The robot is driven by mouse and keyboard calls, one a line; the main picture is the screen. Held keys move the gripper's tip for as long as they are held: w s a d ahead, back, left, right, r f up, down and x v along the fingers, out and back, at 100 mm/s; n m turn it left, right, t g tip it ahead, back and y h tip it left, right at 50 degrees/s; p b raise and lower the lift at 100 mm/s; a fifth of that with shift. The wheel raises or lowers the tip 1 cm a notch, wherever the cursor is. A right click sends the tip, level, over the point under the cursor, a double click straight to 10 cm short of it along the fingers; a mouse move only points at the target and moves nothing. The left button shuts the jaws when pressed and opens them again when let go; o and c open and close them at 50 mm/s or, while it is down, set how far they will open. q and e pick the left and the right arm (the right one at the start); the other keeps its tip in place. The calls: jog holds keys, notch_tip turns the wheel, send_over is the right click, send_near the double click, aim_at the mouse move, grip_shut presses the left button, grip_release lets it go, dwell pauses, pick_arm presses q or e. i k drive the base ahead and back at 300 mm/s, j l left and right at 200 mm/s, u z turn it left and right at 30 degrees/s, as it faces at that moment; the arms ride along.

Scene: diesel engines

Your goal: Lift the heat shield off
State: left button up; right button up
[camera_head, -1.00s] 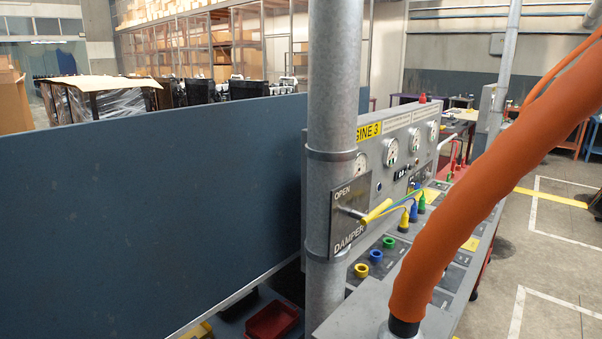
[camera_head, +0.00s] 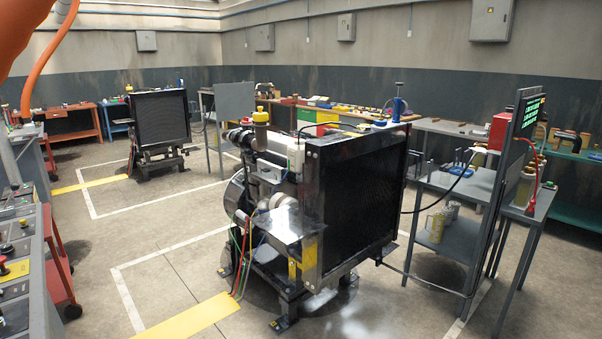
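A diesel engine (camera_head: 262,190) with a large black radiator (camera_head: 365,190) stands on a floor stand in the middle of the view. A shiny bare-metal plate (camera_head: 297,229) sits on the engine's near side, low and close to the radiator frame. It looks like the heat shield, but I cannot tell for certain at this distance. Its fastenings are too small to make out. Neither of my grippers is in view, and nothing is seen touching the engine.
A second engine (camera_head: 160,118) stands further back left. A control console (camera_head: 22,270) and red cart (camera_head: 62,265) are at the left edge. A grey side table (camera_head: 450,184) and upright display panel (camera_head: 505,180) stand right of the engine. Open floor (camera_head: 165,250) lies to its left.

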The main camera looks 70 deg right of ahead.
aim_at(267, 171)
jog(key=l+z, duration=0.2)
jog(key=z, duration=0.2)
jog(key=i+l+z, duration=0.1)
jog(key=z, duration=0.3)
jog(key=i+l+z, duration=0.1)
jog(key=z, duration=0.35)
jog(key=i+l+z, duration=0.1)
jog(key=z, duration=0.3)
jog(key=i+l+z, duration=0.2)
jog(key=i+l, duration=0.15)
jog(key=i, duration=0.15)
jog(key=i+l+z, duration=0.15)
jog(key=i, duration=0.35)
jog(key=l, duration=0.1)
